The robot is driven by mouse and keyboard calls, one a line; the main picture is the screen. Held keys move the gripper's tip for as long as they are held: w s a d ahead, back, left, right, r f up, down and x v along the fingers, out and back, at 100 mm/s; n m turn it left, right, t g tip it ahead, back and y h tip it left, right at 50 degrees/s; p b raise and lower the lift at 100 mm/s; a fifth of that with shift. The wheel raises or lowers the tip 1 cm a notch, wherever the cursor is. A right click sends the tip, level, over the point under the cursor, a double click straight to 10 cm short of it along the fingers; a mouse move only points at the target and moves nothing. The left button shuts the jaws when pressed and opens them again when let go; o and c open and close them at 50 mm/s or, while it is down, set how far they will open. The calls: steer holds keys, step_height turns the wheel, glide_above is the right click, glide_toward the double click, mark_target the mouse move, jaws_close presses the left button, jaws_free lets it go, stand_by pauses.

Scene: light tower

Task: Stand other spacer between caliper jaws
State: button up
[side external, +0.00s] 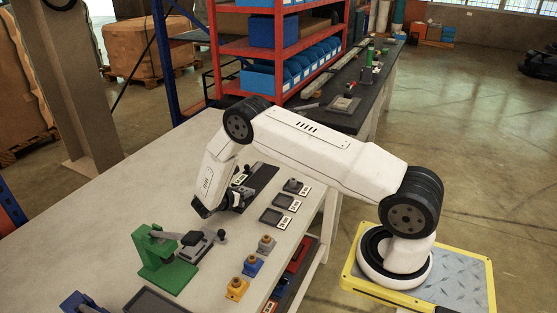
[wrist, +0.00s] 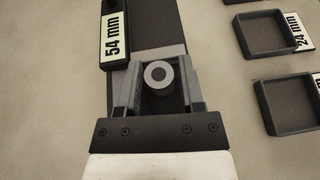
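I cannot tell whether the fingers touch the spacer. A dark caliper strip (wrist: 155,25) runs beyond the spacer, with a "54 mm" display (wrist: 115,36) at its left. The caliper's jaws are not clear. In the side view my gripper (side external: 232,203) is low at the near end of the dark caliper (side external: 263,178); the spacer cannot be made out there.
Small dark trays with size labels, one marked 24 mm (wrist: 272,36), lie right of the caliper. In the side view a green stand (side external: 165,262) and grey, blue and yellow blocks (side external: 237,288) stand nearer the front. Bare tabletop (side external: 110,215) lies to the left.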

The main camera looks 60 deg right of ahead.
steer(key=shift+r, duration=0.1)
steer(key=shift+a+r, duration=0.1)
steer(key=v, duration=1.1)
steer(key=shift+a+r, duration=0.1)
steer(key=shift+a, duration=0.3)
steer(key=shift+s+r+m+g+y, duration=0.3)
steer(key=shift+s+r+m+y, duration=0.2)
steer(key=shift+s, duration=0.05)
steer(key=s+a+r+m+t+y, duration=0.2)
steer(key=s+a+r+m+y, duration=0.3)
steer(key=s+m, duration=0.3)
steer(key=s+a+r+m+t+y, duration=0.2)
steer(key=s+a+r+m+y, duration=0.2)
steer(key=s+r+m+y, duration=0.3)
steer(key=s+m, duration=0.1)
steer(key=s, duration=0.2)
steer(key=shift+s+a, duration=0.2)
steer(key=shift+a, duration=0.2)
